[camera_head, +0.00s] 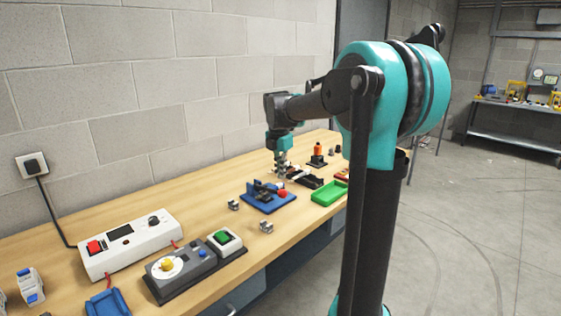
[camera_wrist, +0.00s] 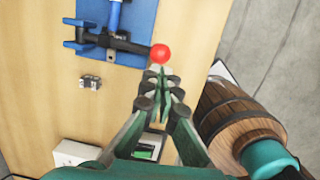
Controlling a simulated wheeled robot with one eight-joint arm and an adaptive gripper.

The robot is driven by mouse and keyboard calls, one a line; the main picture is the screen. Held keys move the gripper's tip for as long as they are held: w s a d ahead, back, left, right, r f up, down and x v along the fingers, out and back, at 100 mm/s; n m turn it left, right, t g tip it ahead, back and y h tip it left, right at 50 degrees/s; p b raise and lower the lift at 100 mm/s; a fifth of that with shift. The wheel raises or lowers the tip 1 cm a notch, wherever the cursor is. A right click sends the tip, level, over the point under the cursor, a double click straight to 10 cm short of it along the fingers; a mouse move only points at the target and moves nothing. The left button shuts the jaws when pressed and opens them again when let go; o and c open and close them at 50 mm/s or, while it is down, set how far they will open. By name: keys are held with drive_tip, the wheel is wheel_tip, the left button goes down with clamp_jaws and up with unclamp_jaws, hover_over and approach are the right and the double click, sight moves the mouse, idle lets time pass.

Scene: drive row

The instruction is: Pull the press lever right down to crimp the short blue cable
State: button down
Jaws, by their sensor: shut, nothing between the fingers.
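The blue press (camera_head: 262,203) stands on the bench in the head view, with a red ball knob (camera_head: 283,194) on its right side. In the wrist view the press (camera_wrist: 88,38) is at the top. Its dark lever (camera_wrist: 125,44) runs right to the red knob (camera_wrist: 160,53). My gripper (camera_head: 282,171) is shut and empty above the bench near the press. In the wrist view my gripper's fingertips (camera_wrist: 161,76) show just below the knob in the picture; I cannot tell if they touch it. I cannot make out the short blue cable for certain.
A green tray (camera_head: 330,194) and an orange-topped item (camera_head: 318,154) stand near the press. Small metal clips (camera_head: 266,227) lie in front. A grey control box (camera_head: 180,267), a green button box (camera_head: 225,239) and a white supply (camera_head: 128,244) are at the left. Bare bench lies between.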

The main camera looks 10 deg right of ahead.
sight(284, 194)
drive_tip(key=shift+w+d+f, duration=0.1)
drive_tip(key=shift+w+f, duration=0.05)
drive_tip(key=shift+f, duration=0.75)
drive_tip(key=shift+w+d+f, duration=0.1)
drive_tip(key=shift+w+f, duration=0.05)
drive_tip(key=shift+f, duration=0.75)
drive_tip(key=shift+w+f, duration=0.15)
drive_tip(key=shift+f, duration=0.75)
drive_tip(key=shift+s+d+f+t+y, duration=0.15)
drive_tip(key=shift+f+t, duration=0.1)
drive_tip(key=shift+f, duration=0.15)
drive_tip(key=shift+s+d+f+t+y, duration=0.1)
drive_tip(key=shift+s+f+t+y, duration=0.1)
drive_tip(key=shift+f, duration=0.25)
drive_tip(key=shift+s+d+f+t+y, duration=0.15)
drive_tip(key=shift+f+t, duration=0.1)
drive_tip(key=shift+f, duration=0.15)
drive_tip(key=shift+s+f+t, duration=0.1)
drive_tip(key=shift+f+t, duration=0.2)
drive_tip(key=shift+f, duration=0.15)
drive_tip(key=shift+a, duration=0.1)
